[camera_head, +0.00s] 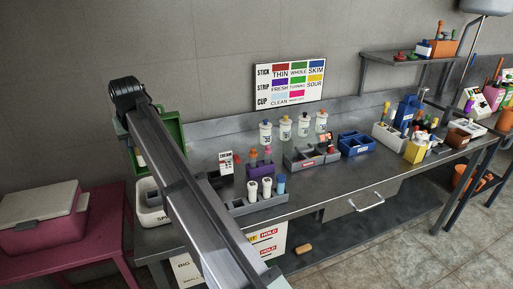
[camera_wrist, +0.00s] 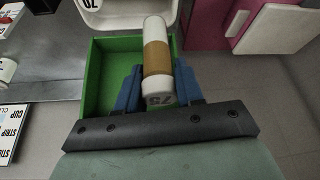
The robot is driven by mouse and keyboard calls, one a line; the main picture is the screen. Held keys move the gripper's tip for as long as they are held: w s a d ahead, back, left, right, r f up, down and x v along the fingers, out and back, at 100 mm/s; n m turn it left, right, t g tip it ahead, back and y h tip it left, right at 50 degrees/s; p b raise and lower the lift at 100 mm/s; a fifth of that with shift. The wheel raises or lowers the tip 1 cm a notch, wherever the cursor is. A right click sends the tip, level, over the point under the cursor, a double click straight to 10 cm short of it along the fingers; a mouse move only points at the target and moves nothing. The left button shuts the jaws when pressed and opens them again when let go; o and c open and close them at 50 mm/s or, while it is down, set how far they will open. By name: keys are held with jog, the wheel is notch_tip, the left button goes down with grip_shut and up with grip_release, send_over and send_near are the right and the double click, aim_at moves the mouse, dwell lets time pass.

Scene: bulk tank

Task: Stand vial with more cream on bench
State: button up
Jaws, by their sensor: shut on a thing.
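My gripper (camera_wrist: 158,95) shows in the wrist view with its two blue fingers shut on a vial (camera_wrist: 157,58). The vial has pale ends, a tan-brown band in the middle and dark marks at its near end. It is held above a green box (camera_wrist: 88,75), and whether it touches the box I cannot tell. In the head view my arm hides the gripper and the vial. The bench (camera_head: 330,200) runs to the right. A grey rack (camera_head: 243,208) on it holds white vials (camera_head: 252,191) and a blue-topped one. A cream card (camera_head: 226,163) stands behind.
The green box (camera_head: 172,130) stands at the bench's left end, behind a white bin (camera_head: 150,217). A pink cooler (camera_head: 45,220) stands farther left. Lidded jars (camera_head: 285,129), a grey divided tray (camera_head: 298,160) and a blue caddy (camera_head: 357,146) occupy the bench. Its front strip is clear.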

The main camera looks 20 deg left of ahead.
jog(key=w+d+f+m, duration=0.1)
jog(key=w+d+f, duration=0.2)
jog(key=w+d, duration=1)
jog(key=w+d+f+m+t+h, duration=0.2)
jog(key=w+d, duration=0.5)
jog(key=d, duration=1.2)
jog(key=w+d+f+m+g+y, duration=0.1)
jog(key=w+d+f, duration=0.3)
jog(key=w+d, duration=0.85)
jog(key=shift+s+d+f, duration=0.45)
jog(key=shift+s+f, duration=0.05)
jog(key=shift+f, duration=0.95)
jog(key=shift+s+d+f, duration=0.45)
jog(key=shift+d+f, duration=0.05)
jog(key=shift+f, duration=1)
jog(key=shift+s+d+f, duration=0.45)
jog(key=shift+s+f, duration=0.05)
jog(key=shift+f, duration=0.95)
jog(key=shift+f, duration=0.1)
jog(key=o, duration=1.1)
jog(key=shift+c, duration=0.2)
